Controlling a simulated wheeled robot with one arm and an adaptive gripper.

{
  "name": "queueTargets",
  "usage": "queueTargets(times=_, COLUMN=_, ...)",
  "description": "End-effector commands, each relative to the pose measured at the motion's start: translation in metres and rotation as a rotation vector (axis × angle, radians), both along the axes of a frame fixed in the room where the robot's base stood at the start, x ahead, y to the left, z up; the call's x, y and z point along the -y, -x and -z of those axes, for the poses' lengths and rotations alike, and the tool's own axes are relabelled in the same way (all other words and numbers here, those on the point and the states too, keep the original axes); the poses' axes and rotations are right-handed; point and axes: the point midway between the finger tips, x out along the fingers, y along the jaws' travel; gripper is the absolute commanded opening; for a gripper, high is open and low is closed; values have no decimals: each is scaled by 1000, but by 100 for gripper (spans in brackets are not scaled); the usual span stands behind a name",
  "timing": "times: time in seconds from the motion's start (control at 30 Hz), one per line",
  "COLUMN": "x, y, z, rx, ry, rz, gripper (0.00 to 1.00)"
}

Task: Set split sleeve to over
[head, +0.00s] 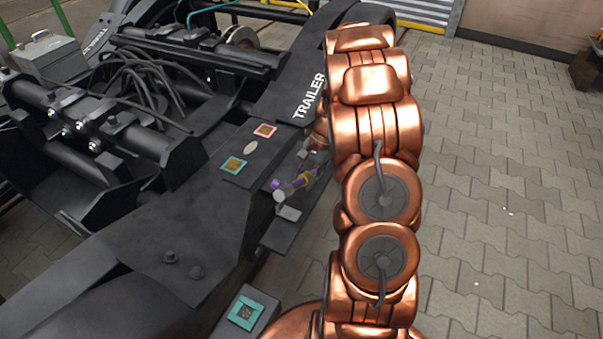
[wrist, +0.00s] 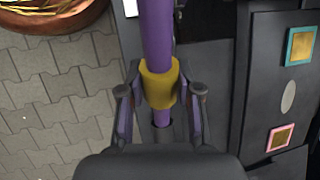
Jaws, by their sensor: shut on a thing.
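A yellow sleeve (wrist: 159,84) sits around a purple rod-like piece (wrist: 156,30) in the wrist view. The purple piece shows above the sleeve and, thinner, below it. My gripper (wrist: 160,95) has one finger on each side of the yellow sleeve and is shut on it. In the head view the yellow sleeve (head: 303,181) is small, on the purple piece (head: 286,189), beside the dark frame beam. A pale cylindrical end (head: 280,196) shows at the near end. My arm partly covers this area, and I cannot tell where the sleeve's slit faces.
The dark bogie frame (head: 208,187) fills the left, with a TRAILER label (head: 310,96). Teal-edged (head: 233,165) and pink-edged (head: 265,131) square plates lie on the beam. Black cables (head: 150,75) and a grey box (head: 48,56) are farther back.

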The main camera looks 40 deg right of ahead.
Motion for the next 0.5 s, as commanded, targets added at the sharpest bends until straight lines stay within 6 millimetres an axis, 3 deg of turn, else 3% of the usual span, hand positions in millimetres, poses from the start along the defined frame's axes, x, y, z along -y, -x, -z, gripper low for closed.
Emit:
queueTargets(times=0.47, x=-12, y=4, z=-6, rx=1, ry=-2, rz=-2, gripper=0)
queueTargets(times=0.5, x=-12, y=4, z=-6, rx=1, ry=-2, rz=-3, gripper=36)
